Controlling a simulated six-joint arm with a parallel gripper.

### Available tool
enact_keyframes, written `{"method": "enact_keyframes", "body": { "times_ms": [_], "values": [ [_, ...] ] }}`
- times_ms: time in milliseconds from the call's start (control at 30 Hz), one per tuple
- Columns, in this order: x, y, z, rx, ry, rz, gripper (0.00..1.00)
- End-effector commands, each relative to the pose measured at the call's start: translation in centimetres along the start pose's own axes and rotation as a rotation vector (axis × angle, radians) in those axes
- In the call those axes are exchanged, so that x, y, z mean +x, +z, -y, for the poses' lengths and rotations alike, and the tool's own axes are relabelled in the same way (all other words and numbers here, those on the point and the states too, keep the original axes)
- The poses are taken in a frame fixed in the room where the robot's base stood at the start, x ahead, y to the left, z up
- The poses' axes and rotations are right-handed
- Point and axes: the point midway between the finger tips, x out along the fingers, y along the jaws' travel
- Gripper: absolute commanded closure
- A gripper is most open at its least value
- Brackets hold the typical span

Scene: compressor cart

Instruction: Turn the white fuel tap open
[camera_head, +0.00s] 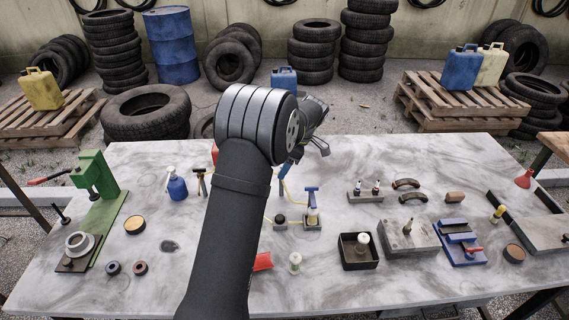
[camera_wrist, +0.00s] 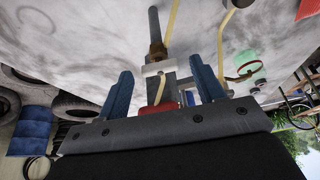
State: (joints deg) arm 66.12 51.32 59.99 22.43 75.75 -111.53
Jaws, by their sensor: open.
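In the wrist view, a white block-like fitting (camera_wrist: 158,69), which looks like the fuel tap, sits on a grey and brass pipe (camera_wrist: 156,38). My gripper (camera_wrist: 161,66) is open, with one blue finger on each side of the fitting and a visible gap to each. I cannot tell how deep the fitting sits between the fingers, or how its handle is turned. A red part (camera_wrist: 159,107) shows behind it, close to the gripper body. In the head view, my gripper (camera_head: 286,170) is over the middle of the bench, and my arm hides most of the tap area.
Yellow hoses (camera_wrist: 222,45) run close to the fingers. A green press (camera_head: 95,185) is far left. A dark tray (camera_head: 357,252) and blue vise (camera_head: 460,243) are right.

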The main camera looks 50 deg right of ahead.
Motion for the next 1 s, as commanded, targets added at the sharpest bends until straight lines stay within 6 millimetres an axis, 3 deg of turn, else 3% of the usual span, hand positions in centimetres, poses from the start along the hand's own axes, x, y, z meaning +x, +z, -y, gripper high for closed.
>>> {"method": "enact_keyframes", "body": {
  "times_ms": [133,267,700,1000],
  "values": [
    [-0.6,0.0,0.0,0.0,0.001,0.0,0.38],
    [-2.4,0.1,0.0,0.001,0.003,0.0,0.38],
    [-13.0,0.0,-0.1,0.0,0.004,0.001,0.38],
    [-17.0,0.0,0.0,-0.001,0.001,0.0,0.38]
  ]
}}
